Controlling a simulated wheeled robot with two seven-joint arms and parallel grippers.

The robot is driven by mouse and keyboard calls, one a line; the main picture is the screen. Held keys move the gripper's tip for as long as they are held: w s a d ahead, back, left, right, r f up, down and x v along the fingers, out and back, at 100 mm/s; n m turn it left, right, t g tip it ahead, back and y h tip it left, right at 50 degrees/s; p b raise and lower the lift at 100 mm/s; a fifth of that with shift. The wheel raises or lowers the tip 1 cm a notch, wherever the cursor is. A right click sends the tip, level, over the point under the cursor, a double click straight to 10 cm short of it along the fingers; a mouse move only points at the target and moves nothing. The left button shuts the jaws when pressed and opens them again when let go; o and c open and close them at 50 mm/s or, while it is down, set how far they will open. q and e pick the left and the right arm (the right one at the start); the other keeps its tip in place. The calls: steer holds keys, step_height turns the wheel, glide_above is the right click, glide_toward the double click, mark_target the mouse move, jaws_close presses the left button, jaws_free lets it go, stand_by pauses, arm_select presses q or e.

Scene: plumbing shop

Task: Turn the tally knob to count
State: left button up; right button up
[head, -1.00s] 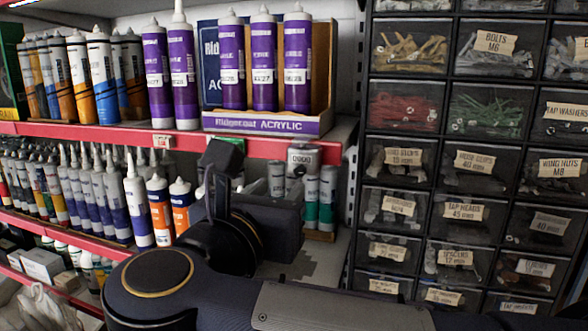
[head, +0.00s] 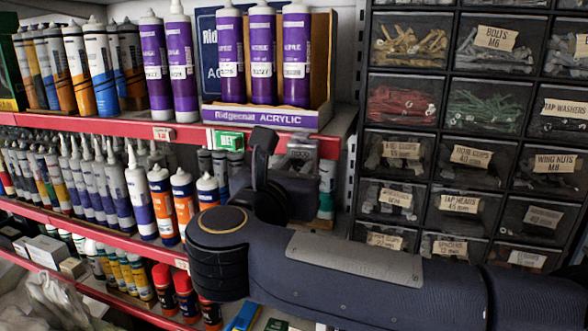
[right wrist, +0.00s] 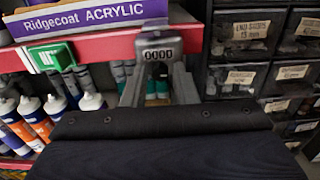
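The tally counter (right wrist: 158,50) is a small grey box on the red shelf edge, its display reading 0000 in the right wrist view. In the head view the counter (head: 302,149) is partly covered by my right arm and gripper. I cannot make out its knob clearly. My right gripper (right wrist: 159,75) is close in front of the counter, its two grey fingers apart, just below the display. I cannot tell whether they touch it. In the head view my right gripper (head: 290,172) is mostly hidden behind its wrist. My left gripper is out of view.
A green tag (right wrist: 50,57) is on the shelf edge left of the counter. Purple acrylic tubes (head: 263,55) stand above, and orange and white tubes (head: 160,205) stand below left. A drawer cabinet (head: 450,115) is close on the right.

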jaws_close()
steer(key=shift+n, duration=0.3)
steer(key=n+b, duration=0.1)
steer(key=n, duration=0.1)
steer(key=shift+n, duration=1.3)
steer(key=n, duration=0.2)
steer(key=shift+a+n, duration=0.1)
steer(key=shift+n, duration=0.3)
steer(key=n+p, duration=0.1)
steer(key=n, duration=0.3)
steer(key=shift+n+p, duration=0.3)
steer(key=n+p, duration=0.2)
steer(key=n, duration=0.3)
steer(key=shift+f, duration=0.1)
steer(key=shift+n, duration=0.3)
